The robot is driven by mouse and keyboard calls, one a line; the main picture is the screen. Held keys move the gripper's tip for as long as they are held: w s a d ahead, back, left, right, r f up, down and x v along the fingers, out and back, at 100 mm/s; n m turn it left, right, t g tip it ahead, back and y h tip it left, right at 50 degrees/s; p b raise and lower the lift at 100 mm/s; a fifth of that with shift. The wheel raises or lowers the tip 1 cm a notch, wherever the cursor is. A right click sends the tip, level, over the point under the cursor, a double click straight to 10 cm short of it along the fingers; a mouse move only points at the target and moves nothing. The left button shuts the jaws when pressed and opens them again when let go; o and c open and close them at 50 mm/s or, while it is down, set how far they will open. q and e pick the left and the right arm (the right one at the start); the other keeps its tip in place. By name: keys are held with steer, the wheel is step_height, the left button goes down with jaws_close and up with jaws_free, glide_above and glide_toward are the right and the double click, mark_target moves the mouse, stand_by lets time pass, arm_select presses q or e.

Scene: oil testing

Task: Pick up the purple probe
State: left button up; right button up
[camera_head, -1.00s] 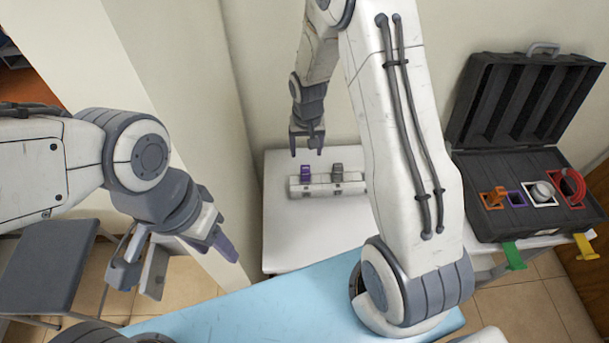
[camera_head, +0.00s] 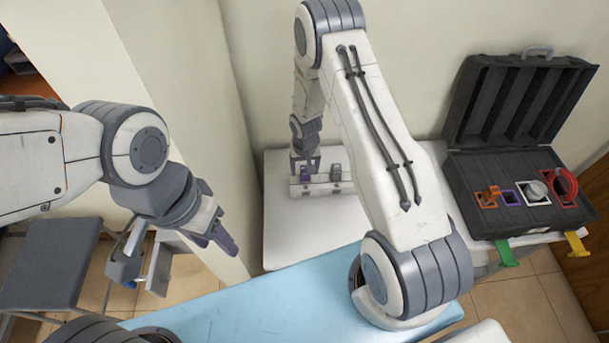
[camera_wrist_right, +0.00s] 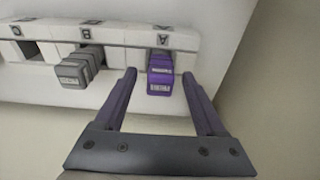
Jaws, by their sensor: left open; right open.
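The purple probe (camera_wrist_right: 160,76) sits in the slot marked A of a white holder (camera_wrist_right: 125,38) in the right wrist view. In the head view the purple probe (camera_head: 304,173) is partly hidden by my right gripper (camera_head: 305,163). My right gripper (camera_wrist_right: 160,85) is open, with one finger on each side of the probe and a gap on both sides. A grey probe (camera_wrist_right: 80,68) sits in the holder to the left in the wrist view; it also shows in the head view (camera_head: 336,171). My left gripper (camera_head: 185,255) is open and empty at the left, away from the holder.
A white table (camera_head: 290,230) carries the holder against the wall. An open black case (camera_head: 470,170) with coloured-framed slots stands at the right. A light blue surface (camera_head: 290,300) lies in front. A grey chair (camera_head: 45,262) is at the left.

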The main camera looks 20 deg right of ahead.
jaws_close()
steer(key=shift+r, duration=0.15)
